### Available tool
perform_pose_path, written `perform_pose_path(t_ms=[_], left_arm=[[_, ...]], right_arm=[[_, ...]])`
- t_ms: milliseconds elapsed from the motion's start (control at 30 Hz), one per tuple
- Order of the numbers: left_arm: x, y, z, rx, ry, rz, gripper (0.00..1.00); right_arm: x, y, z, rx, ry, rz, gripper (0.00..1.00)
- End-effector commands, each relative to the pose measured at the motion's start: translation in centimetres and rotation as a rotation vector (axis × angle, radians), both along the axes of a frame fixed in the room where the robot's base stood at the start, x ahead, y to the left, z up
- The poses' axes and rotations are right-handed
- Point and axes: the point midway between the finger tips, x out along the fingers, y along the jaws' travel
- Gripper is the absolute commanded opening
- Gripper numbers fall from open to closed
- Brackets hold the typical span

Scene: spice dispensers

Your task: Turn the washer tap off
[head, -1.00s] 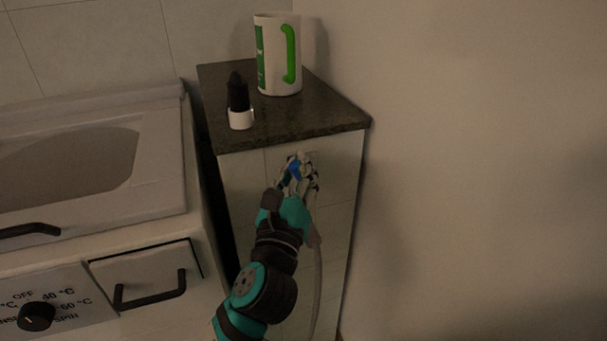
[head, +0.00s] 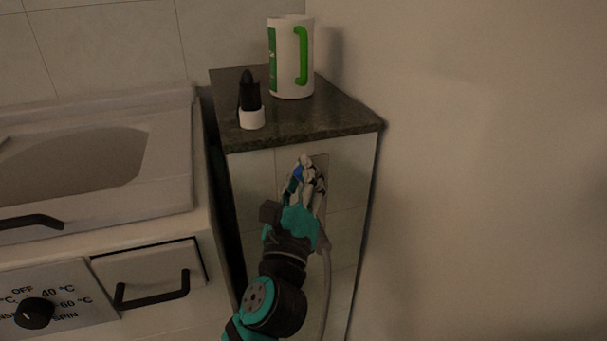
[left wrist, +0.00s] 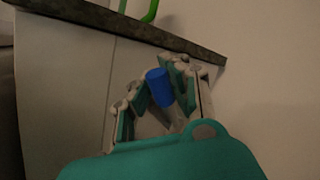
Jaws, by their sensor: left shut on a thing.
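The washer tap sits on the tiled front of the narrow cabinet below its dark top. Its blue handle (head: 298,173) shows between the fingers of my left gripper (head: 303,182). In the left wrist view the blue handle (left wrist: 157,84) is a short cylinder with a finger on each side, and the gripper is shut on it. The rest of the tap is mostly hidden by the fingers. A grey hose (head: 326,285) hangs down beside my arm. My right gripper is out of view.
The washer (head: 150,270), with dial and drawer, is at the left. A bare wall fills the right.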

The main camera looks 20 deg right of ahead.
Motion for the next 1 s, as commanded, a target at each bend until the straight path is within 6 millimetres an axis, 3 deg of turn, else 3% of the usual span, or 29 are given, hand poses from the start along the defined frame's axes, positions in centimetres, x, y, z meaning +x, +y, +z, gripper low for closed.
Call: perform_pose_path(t_ms=[100,133,367,733,1000], left_arm=[[-0.1,-0.2,-0.8,0.01,0.012,-0.002,0.0],[-0.1,-0.2,-0.8,0.01,0.012,-0.002,0.11],[0.0,-0.1,-0.5,0.006,0.006,-0.001,0.41],[-0.6,0.3,-0.5,0.003,0.004,0.0,0.41],[-4.9,2.4,-2.2,0.004,0.007,-0.001,0.41]], right_arm=[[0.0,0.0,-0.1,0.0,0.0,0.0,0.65],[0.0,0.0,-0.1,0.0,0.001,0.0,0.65],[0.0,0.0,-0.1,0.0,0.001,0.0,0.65],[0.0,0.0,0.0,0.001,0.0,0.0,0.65],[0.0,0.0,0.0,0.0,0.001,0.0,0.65]])
